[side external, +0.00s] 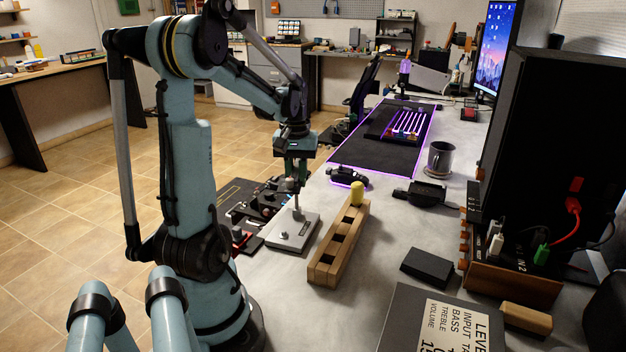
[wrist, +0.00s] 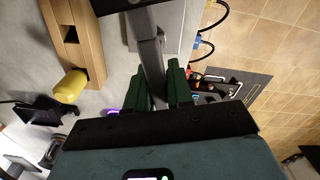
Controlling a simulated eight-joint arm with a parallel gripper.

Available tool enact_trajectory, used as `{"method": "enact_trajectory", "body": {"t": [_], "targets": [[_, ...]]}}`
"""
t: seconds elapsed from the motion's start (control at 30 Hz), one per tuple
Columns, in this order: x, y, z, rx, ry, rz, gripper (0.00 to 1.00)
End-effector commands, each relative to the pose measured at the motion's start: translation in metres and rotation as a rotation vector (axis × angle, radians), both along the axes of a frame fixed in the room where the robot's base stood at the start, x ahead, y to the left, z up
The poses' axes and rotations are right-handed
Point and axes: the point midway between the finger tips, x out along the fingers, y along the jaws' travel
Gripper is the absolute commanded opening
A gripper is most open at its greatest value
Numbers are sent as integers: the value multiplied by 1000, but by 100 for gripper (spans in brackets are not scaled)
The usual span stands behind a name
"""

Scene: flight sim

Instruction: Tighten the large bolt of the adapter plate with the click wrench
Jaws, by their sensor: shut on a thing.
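My gripper (side external: 296,176) is above the grey adapter plate (side external: 284,239) in the side view. In the wrist view my gripper (wrist: 161,78) has its green fingers closed on a grey tool, which I take to be the click wrench (wrist: 151,56). The wrench's thin shaft (side external: 296,199) runs down from the fingers to the plate, about upright. The plate also shows behind the wrench in the wrist view (wrist: 183,28). The large bolt cannot be made out; the shaft's lower end hides that spot.
A wooden holder (side external: 324,262) with square holes stands right of the plate, with a yellow-handled tool (side external: 357,193) in its far end. Small black hardware (side external: 262,203) lies left at the bench edge.

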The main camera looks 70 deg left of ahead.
Motion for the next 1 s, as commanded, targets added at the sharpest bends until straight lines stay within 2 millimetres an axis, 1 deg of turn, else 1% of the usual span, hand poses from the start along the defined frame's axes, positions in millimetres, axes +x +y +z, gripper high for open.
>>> {"method": "enact_trajectory", "body": {"t": [0.1,0.3,0.57,0.8,1.0], "targets": [[0,0,0,0,0,-10,0],[1,-1,0,0,0,-132,0],[1,-1,0,0,0,-142,0],[2,-1,0,0,-1,-274,0],[2,-1,0,0,-1,-281,0]]}}
